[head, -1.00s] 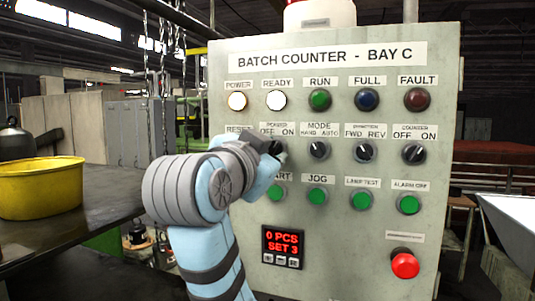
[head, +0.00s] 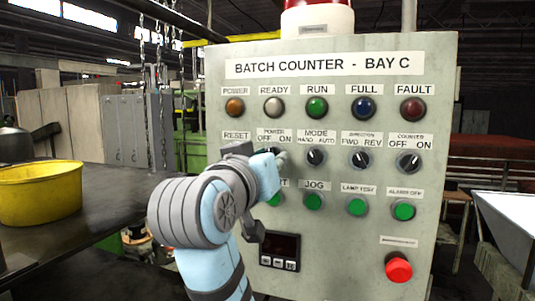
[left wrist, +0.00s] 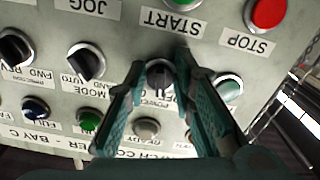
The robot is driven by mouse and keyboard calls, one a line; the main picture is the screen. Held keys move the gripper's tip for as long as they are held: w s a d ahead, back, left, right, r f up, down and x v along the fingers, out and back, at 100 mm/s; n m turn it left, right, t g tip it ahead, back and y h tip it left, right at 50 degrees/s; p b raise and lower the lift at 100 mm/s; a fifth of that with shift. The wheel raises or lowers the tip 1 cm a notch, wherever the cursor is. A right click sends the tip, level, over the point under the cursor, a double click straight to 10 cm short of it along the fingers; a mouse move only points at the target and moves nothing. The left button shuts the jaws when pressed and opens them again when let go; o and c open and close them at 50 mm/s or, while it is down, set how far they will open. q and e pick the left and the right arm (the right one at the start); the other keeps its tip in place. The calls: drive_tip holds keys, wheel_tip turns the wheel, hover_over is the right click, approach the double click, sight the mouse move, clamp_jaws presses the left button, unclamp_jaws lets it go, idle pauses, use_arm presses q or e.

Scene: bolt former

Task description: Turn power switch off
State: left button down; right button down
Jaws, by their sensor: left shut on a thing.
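The grey panel (head: 330,220) labelled BATCH COUNTER - BAY C stands in front of me. Its POWER OFF/ON switch is mostly hidden by my left gripper (head: 276,155) in the head view. In the left wrist view, which is upside down, the black power switch knob (left wrist: 159,76) sits between the two teal fingers of my left gripper (left wrist: 160,68), which is shut on it. The knob's pointer direction is hard to read there. The POWER lamp (head: 235,107) is a dull amber, the READY lamp (head: 274,107) is grey and the counter display (head: 279,248) is dark.
The MODE switch (head: 315,158) is just right of the power switch. Green START (head: 273,199) and JOG (head: 314,202) buttons lie below. A red button (head: 398,267) is at lower right. A yellow tub (head: 40,195) stands on the dark table (head: 85,225) at left.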

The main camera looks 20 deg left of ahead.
sight(278, 101)
use_arm(q)
drive_tip(key=shift+d+n+p, duration=0.1)
drive_tip(key=shift+n+p, duration=0.75)
drive_tip(key=shift+n, duration=0.85)
drive_tip(key=c, duration=1.5)
unclamp_jaws()
wheel_tip(278, 101, up, 10)
drive_tip(key=shift+s+d+r, duration=0.1)
drive_tip(key=shift+d, duration=0.1)
drive_tip(key=shift+a, duration=0.1)
